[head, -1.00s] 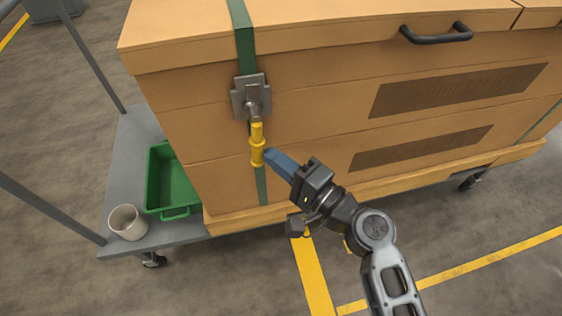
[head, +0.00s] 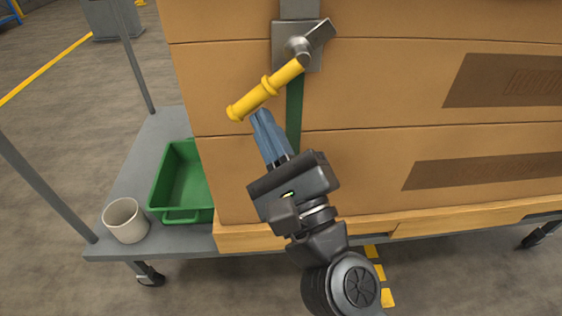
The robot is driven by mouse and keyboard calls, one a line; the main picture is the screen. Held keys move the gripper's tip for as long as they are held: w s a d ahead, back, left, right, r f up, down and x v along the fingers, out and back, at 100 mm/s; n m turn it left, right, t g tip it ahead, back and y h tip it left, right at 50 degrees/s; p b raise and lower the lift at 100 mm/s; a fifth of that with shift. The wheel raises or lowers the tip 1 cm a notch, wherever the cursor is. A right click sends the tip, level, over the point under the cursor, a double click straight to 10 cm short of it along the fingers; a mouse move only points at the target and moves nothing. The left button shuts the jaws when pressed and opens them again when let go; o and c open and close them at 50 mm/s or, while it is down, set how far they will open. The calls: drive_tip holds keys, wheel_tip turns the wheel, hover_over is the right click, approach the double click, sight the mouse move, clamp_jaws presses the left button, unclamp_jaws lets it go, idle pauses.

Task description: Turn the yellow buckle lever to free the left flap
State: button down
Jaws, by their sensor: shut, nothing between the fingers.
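The yellow buckle lever (head: 262,91) points down and to the left from its grey metal buckle (head: 310,47) on the front of the wooden crate (head: 420,105). The green strap (head: 294,112) runs down the crate front below the buckle. My gripper (head: 258,116) is shut and empty, with its blue fingertips just under the lower part of the lever. I cannot tell whether the fingertips touch the lever. The crate's top and its flaps are out of view.
A grey cart (head: 139,163) with upright posts carries the crate. A green bin (head: 183,178) and a whitish cup (head: 126,221) stand on it at the left. Two dark printed panels mark the crate front at right. Open floor lies in front.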

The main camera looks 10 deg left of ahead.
sight(238, 119)
drive_tip(key=m+t+b, duration=0.1)
drive_tip(key=a+m+h+b, duration=0.1)
drive_tip(key=m, duration=0.1)
drive_tip(key=a+m+t+b, duration=0.1)
drive_tip(key=b, duration=0.1)
drive_tip(key=shift+s+r+t+h, duration=0.3)
drive_tip(key=shift+h, duration=0.1)
drive_tip(key=m+h, duration=0.1)
drive_tip(key=r+m+t+h+b, duration=0.1)
drive_tip(key=m, duration=0.1)
drive_tip(key=a+r+m+b, duration=0.1)
drive_tip(key=m, duration=0.1)
drive_tip(key=shift+s+r+t+h, duration=0.15)
drive_tip(key=shift+r+t+h, duration=0.05)
drive_tip(key=shift+t+h, duration=0.2)
drive_tip(key=shift+a+r+p, duration=0.25)
drive_tip(key=shift+r+p, duration=0.25)
drive_tip(key=shift+p, duration=0.05)
drive_tip(key=shift+s+r, duration=0.1)
drive_tip(key=shift+f+b, duration=0.35)
drive_tip(key=shift+f, duration=0.15)
drive_tip(key=f+b, duration=0.3)
drive_tip(key=shift+s+d+f, duration=0.2)
drive_tip(key=shift+s+f, duration=0.05)
drive_tip(key=shift+f, duration=0.15)
drive_tip(key=b+v, duration=0.2)
drive_tip(key=v, duration=0.7)
drive_tip(key=shift+s, duration=0.5)
